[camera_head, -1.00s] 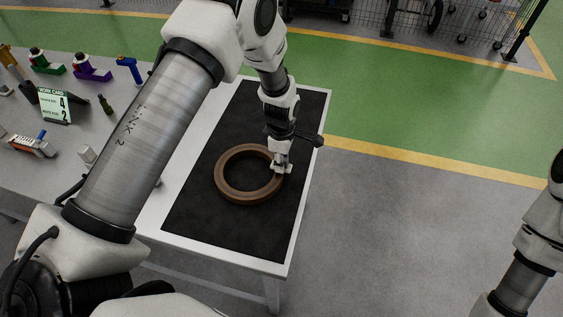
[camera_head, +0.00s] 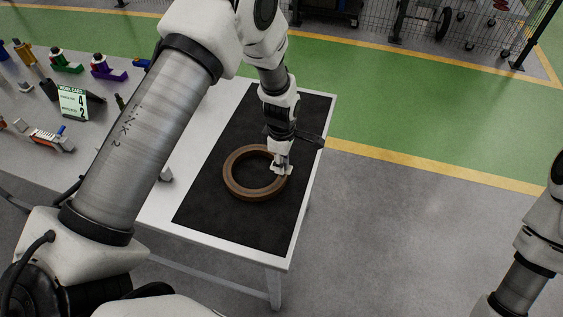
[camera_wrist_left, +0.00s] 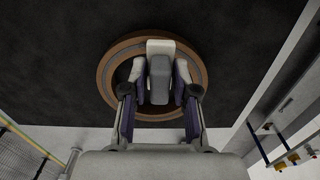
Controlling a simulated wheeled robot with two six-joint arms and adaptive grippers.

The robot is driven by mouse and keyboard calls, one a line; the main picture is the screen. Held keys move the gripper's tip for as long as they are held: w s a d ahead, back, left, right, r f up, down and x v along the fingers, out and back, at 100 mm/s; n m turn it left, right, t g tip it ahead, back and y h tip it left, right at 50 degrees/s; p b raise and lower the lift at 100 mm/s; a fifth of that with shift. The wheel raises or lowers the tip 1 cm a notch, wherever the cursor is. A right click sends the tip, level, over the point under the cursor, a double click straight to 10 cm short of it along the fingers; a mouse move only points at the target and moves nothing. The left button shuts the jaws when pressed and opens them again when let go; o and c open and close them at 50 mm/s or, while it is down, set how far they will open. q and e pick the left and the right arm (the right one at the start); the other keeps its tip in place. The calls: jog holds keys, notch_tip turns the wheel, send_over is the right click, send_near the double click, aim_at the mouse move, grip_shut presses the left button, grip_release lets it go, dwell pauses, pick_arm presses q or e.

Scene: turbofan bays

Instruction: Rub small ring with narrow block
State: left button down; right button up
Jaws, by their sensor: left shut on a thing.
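The small ring is a brown, thick ring (camera_head: 254,195) lying flat on the black mat. It also shows in the left wrist view (camera_wrist_left: 107,76), behind the fingers. My left gripper (camera_head: 281,168) is over the ring's right side, pointing down. In the left wrist view my left gripper (camera_wrist_left: 160,88) is shut on the narrow block (camera_wrist_left: 160,70), which is grey with a pale wide end. The block overlaps the ring's rim and opening; whether it touches the ring I cannot tell. Only part of my right arm shows at the right edge; its gripper is out of view.
The black mat (camera_head: 212,205) covers much of the white table's right end. A work card (camera_head: 72,104) stands at left, with several coloured parts around it. The mat around the ring is clear. A wire cage (camera_head: 470,30) stands at the back beyond the green floor.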

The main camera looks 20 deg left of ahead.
pick_arm(q)
jog(key=shift+r+p, duration=0.85)
jog(key=shift+r, duration=0.65)
